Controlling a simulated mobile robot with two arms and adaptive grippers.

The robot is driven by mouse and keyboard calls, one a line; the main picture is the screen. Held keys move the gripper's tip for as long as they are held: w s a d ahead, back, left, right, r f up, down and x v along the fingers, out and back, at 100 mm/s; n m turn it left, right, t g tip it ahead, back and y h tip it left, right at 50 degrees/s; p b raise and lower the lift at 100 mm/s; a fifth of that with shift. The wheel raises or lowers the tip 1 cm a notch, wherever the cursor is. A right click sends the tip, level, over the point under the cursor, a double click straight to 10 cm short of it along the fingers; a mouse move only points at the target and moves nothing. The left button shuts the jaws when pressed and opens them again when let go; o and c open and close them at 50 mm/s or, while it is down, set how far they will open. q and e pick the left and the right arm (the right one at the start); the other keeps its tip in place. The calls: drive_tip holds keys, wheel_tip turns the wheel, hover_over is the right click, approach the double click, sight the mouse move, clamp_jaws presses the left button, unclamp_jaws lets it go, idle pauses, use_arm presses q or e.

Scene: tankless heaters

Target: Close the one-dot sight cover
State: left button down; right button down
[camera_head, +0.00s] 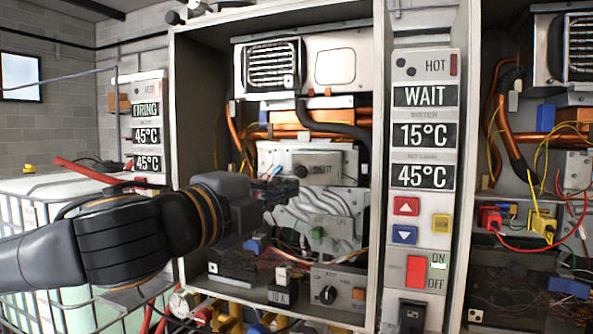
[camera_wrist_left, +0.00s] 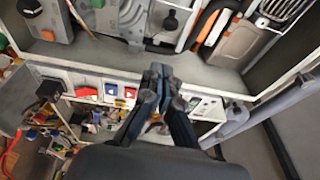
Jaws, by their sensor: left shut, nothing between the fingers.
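My left gripper (camera_head: 283,190) reaches in from the left, in front of the open middle heater cabinet. Its fingers are together and empty; they also show shut in the left wrist view (camera_wrist_left: 163,75). Just beyond the fingertips, a pale metal plate (camera_head: 335,160) bears a dark round knob (camera_head: 300,171) and lettering that seems to end in "SHUT". It may be the sight cover, but I see no single dot on it. In the wrist view a dark knob (camera_wrist_left: 170,22) lies ahead of the fingers, apart from them. My right gripper is not in view.
A control panel (camera_head: 422,180) with two dots, "HOT" and "WAIT" stands right of the cabinet. A "FIRING" panel (camera_head: 146,110) is at left. Another open heater (camera_head: 540,130) is at right. Loose wires and a lower box with a black dial (camera_head: 327,295) sit below the gripper.

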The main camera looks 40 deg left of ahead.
sight(306, 173)
use_arm(q)
drive_tip(key=w+a+p, duration=0.1)
drive_tip(key=w, duration=0.1)
drive_tip(key=w+a+p, duration=0.1)
drive_tip(key=w, duration=0.1)
drive_tip(key=w+a+p, duration=0.1)
drive_tip(key=w, duration=0.2)
drive_tip(key=shift+r, duration=0.35)
drive_tip(key=shift+d, duration=0.15)
